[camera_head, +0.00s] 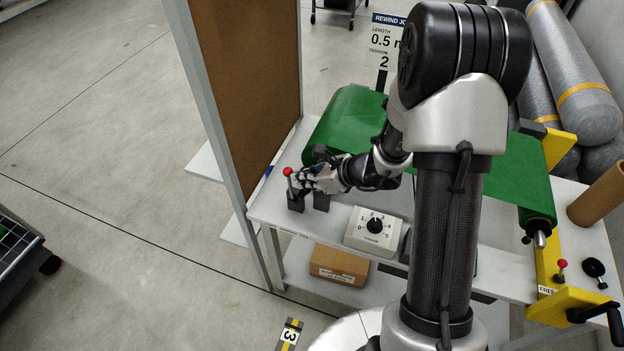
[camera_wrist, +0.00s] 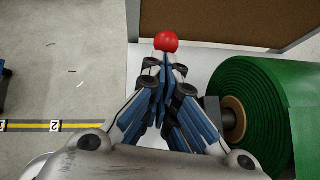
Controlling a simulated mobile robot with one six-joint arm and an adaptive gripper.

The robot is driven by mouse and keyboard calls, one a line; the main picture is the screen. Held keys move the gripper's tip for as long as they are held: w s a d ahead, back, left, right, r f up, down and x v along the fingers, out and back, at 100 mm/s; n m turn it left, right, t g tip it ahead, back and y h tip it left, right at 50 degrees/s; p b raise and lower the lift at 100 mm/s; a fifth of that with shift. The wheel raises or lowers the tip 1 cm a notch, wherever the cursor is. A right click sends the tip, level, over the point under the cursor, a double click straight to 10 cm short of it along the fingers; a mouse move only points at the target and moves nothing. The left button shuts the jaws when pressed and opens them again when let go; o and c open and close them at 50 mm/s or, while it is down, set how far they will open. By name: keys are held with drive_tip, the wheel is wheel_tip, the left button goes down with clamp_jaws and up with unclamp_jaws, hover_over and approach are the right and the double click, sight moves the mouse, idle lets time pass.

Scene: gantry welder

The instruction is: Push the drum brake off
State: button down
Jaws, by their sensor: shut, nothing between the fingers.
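The lever with a red ball knob (camera_head: 287,172) stands on a dark block at the left end of the bench, beside the green roll. I take it to be the drum brake. My gripper (camera_head: 300,180) is at the lever, just right of the knob. In the wrist view the red knob (camera_wrist: 166,41) sits just beyond my closed fingertips (camera_wrist: 167,62). The fingers are shut with nothing between them. I cannot tell whether they touch the lever. The lever's stem is mostly hidden behind the fingers in the wrist view.
The green roll (camera_head: 346,125) lies close behind my gripper. A brown board (camera_head: 245,80) rises at the left end. A dial box (camera_head: 373,230) stands at the bench front. A second red-knobbed lever (camera_head: 561,265) on a yellow frame is marked FREE at the right.

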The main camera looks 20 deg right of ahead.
sight(287, 172)
drive_tip(key=a+p, duration=0.1)
drive_tip(key=p, duration=0.1)
drive_tip(key=w+a+r+g+h+p, duration=0.1)
drive_tip(key=p, duration=0.1)
drive_tip(key=w+a+g+h+p, duration=0.1)
drive_tip(key=shift+w+a+r+p, duration=0.15)
drive_tip(key=shift+a+r+p, duration=0.1)
drive_tip(key=shift+p, duration=0.15)
drive_tip(key=shift+w+a+f+g+h+p, duration=0.3)
drive_tip(key=shift+w+a+h+p, duration=0.3)
drive_tip(key=shift+p, duration=0.6)
drive_tip(key=shift+w+a+f+g+h+p, duration=0.4)
drive_tip(key=shift+a+p, duration=0.3)
drive_tip(key=shift+p, duration=0.5)
drive_tip(key=shift+w+a, duration=0.15)
drive_tip(key=shift+w, duration=0.05)
